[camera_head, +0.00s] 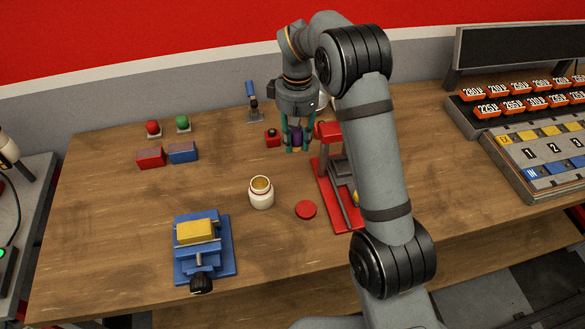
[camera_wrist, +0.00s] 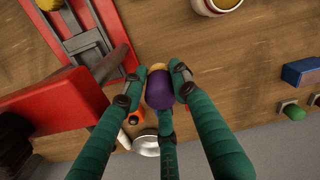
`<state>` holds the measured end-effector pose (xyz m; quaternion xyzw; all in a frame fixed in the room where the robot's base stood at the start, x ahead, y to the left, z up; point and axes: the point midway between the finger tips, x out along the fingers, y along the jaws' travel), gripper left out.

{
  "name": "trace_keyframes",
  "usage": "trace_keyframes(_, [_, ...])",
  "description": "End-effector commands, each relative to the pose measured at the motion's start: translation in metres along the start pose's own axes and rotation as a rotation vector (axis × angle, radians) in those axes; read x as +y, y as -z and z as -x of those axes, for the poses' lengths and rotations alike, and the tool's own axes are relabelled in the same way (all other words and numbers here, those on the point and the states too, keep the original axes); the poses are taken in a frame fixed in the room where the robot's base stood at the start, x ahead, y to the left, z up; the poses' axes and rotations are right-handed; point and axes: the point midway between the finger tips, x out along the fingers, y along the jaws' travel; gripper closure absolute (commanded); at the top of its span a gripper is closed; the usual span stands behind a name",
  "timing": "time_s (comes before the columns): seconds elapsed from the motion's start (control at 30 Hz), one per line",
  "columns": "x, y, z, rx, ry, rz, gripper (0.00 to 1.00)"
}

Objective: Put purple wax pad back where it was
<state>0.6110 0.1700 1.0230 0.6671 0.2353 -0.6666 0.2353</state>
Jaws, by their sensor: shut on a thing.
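My gripper (camera_head: 297,140) has its green fingers closed around the purple wax pad (camera_head: 296,135) and holds it above the back middle of the table, just left of the red press. In the wrist view the purple wax pad (camera_wrist: 160,88) sits between the fingers of my gripper (camera_wrist: 156,82), with a tan part (camera_wrist: 158,67) showing at its far end. The fingers hide part of the pad. I cannot tell how high it hangs above the wood.
The red press (camera_head: 326,185) stands close on the right. An open white jar (camera_head: 261,198) and a red lid (camera_head: 306,209) are in front. A blue vise (camera_head: 222,262) holds a yellow block (camera_head: 196,230). Red and blue blocks (camera_head: 183,153) lie left. Table between is clear.

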Motion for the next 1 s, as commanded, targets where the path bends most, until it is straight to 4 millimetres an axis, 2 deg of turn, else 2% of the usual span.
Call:
trace_keyframes(0.1, [0.002,0.015,-0.007,0.001,-0.001,0.059,1.00])
trace_keyframes(0.2, [0.002,0.021,-0.013,-0.001,0.000,0.086,1.00])
trace_keyframes(0.5, [0.002,0.021,-0.063,-0.003,0.001,0.096,1.00])
trace_keyframes(0.67, [0.003,0.022,-0.078,-0.001,0.001,0.094,1.00])
trace_keyframes(0.83, [0.002,0.021,-0.102,-0.002,0.001,0.093,1.00])
trace_keyframes(1.0, [0.003,0.022,-0.110,0.002,0.000,0.093,1.00])
